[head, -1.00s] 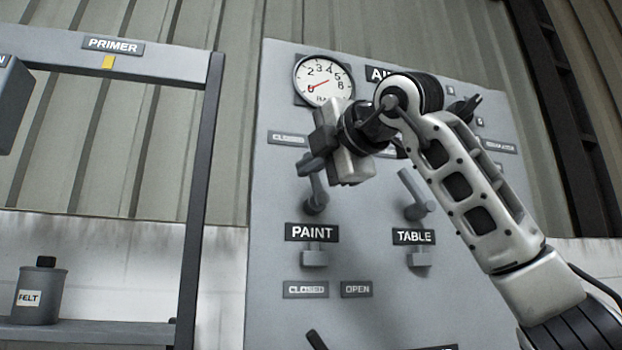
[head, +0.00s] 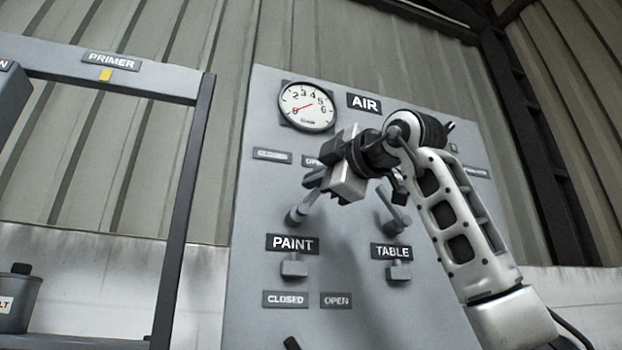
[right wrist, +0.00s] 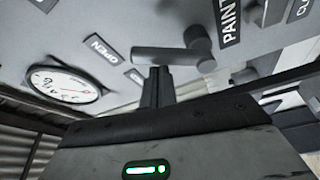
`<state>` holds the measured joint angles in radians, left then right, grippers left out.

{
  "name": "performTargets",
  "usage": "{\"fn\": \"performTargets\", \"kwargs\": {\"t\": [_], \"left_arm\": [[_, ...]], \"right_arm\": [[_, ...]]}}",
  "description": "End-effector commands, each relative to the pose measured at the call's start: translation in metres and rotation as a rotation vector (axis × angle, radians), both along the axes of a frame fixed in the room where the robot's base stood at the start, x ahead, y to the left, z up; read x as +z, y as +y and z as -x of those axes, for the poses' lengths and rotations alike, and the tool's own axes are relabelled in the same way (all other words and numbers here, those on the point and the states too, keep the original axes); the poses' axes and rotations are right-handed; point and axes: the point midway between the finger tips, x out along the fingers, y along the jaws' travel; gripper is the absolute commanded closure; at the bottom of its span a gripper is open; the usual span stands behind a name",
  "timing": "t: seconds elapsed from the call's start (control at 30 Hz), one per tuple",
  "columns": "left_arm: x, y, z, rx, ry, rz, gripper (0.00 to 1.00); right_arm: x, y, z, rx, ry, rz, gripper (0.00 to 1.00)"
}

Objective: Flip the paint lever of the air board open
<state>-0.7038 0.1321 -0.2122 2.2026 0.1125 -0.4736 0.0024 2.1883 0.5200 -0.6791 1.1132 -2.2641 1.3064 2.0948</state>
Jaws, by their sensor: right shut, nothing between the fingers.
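The air board (head: 345,290) is a grey panel with an AIR sign (head: 364,103). Its paint lever (head: 299,211) sits above the PAINT label (head: 292,244) and leans up to the right from its pivot. The lever's handle also shows in the right wrist view (right wrist: 165,55). My right gripper (head: 318,180) is shut and empty, at the upper end of the lever and partly covering it. In the right wrist view its fingertips (right wrist: 158,78) are right by the handle; whether they touch cannot be told. My left gripper is not in view.
The table lever (head: 394,212) stands right of the paint lever, leaning up to the left. A round gauge (head: 307,106) has its needle near 0. CLOSED (head: 272,155) and OPEN plates flank the paint lever's top. A PRIMER rack (head: 190,200) stands at left.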

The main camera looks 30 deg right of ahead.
Motion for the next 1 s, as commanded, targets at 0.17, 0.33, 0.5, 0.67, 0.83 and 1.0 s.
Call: {"fn": "performTargets", "kwargs": {"t": [0.17,0.33,0.5,0.67,0.83,1.0], "left_arm": [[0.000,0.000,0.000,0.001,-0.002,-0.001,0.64],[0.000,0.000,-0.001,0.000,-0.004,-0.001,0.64],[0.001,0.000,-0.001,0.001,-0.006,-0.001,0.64],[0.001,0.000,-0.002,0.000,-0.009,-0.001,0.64],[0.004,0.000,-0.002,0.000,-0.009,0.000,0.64],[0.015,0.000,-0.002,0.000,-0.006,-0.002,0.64]], "right_arm": [[-0.001,-0.003,0.001,0.000,0.000,0.000,1.00],[-0.001,-0.004,0.001,0.000,0.000,0.000,1.00],[-0.001,-0.004,0.001,0.000,0.000,0.000,1.00],[-0.001,-0.004,0.001,-0.001,0.001,0.000,1.00],[0.001,-0.002,0.000,0.000,0.001,0.001,1.00],[0.017,0.019,-0.002,0.007,0.000,0.004,1.00]]}}
